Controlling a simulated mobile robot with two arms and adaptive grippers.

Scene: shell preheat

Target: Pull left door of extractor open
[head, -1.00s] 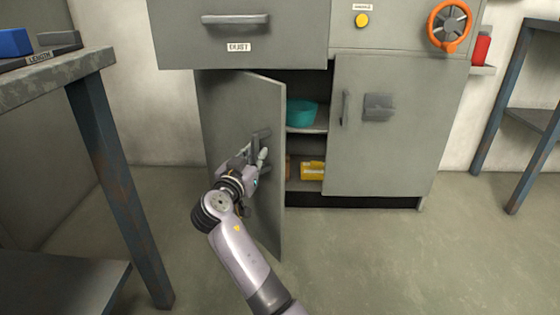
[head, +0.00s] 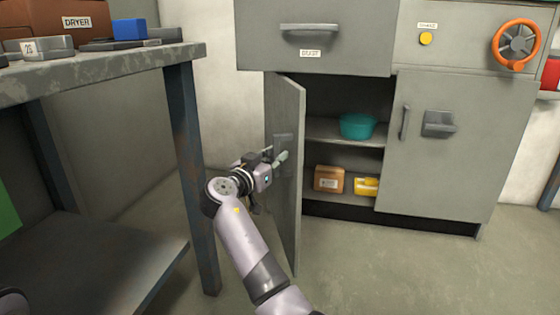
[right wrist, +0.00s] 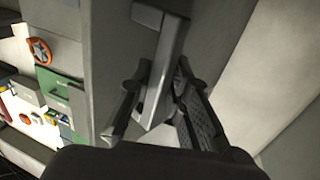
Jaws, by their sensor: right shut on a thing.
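The extractor's left door (head: 288,225) stands wide open in the head view, swung out to the left and seen nearly edge-on. My right gripper (head: 277,160) is at the door's handle (head: 284,142), on the door's outer face. In the right wrist view my right gripper (right wrist: 162,72) has its two fingers on either side of the grey handle bar (right wrist: 158,70), shut on it. The extractor's right door (head: 445,145) is closed. My left gripper is not in view.
Inside the open cabinet, a teal bowl (head: 357,125) stands on the shelf, with a brown box (head: 329,179) and a yellow item (head: 366,186) below. A metal table (head: 185,56) with boxes stands close on the left. The floor in front is clear.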

